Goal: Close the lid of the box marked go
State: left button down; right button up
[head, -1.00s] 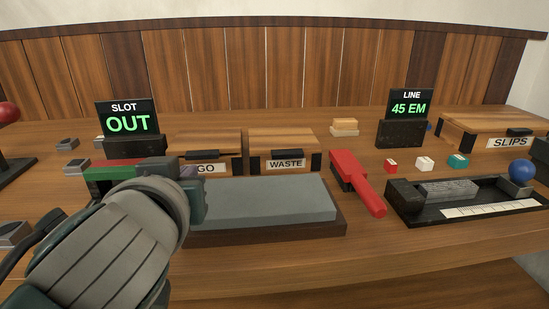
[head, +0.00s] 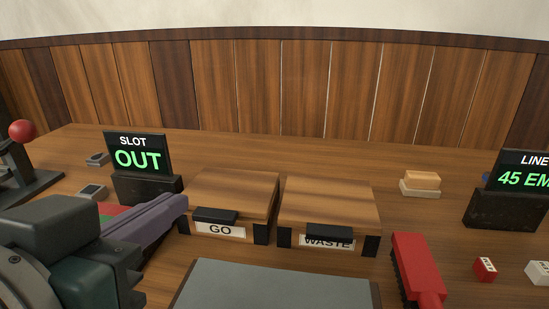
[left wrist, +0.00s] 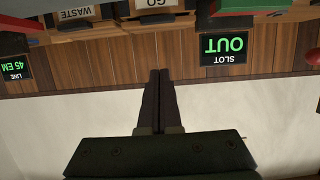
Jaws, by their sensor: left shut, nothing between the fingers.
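The box marked GO (head: 230,200) is a wooden box with a white label and a black handle on its front. Its wooden lid lies flat across the top and looks shut in the head view. It also shows upside down in the left wrist view (left wrist: 155,18), cut by the top edge. My left gripper (head: 180,207) is shut and empty, with its purple-grey fingers just left of the GO box's front corner; I cannot tell whether they touch it. In the left wrist view its fingers (left wrist: 159,80) are together. My right gripper is not in view.
The WASTE box (head: 330,205) stands close to the right of the GO box. The SLOT display (head: 143,165) reads OUT behind my left fingers. A grey slab (head: 275,285) lies in front, with a red-handled brush (head: 418,265) at its right.

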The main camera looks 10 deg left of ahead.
pick_arm(q)
send_over(205, 212)
jog(key=s+d, duration=0.1)
jog(key=s, duration=0.1)
notch_tip(205, 212, down, 2)
jog(key=f, duration=0.1)
notch_tip(205, 212, down, 2)
jog(key=shift+s+d+f+b, duration=0.1)
jog(key=shift+s+f+b, duration=0.05)
jog(key=shift+b, duration=0.85)
jog(key=shift+s+f, duration=0.1)
jog(key=shift+f, duration=0.55)
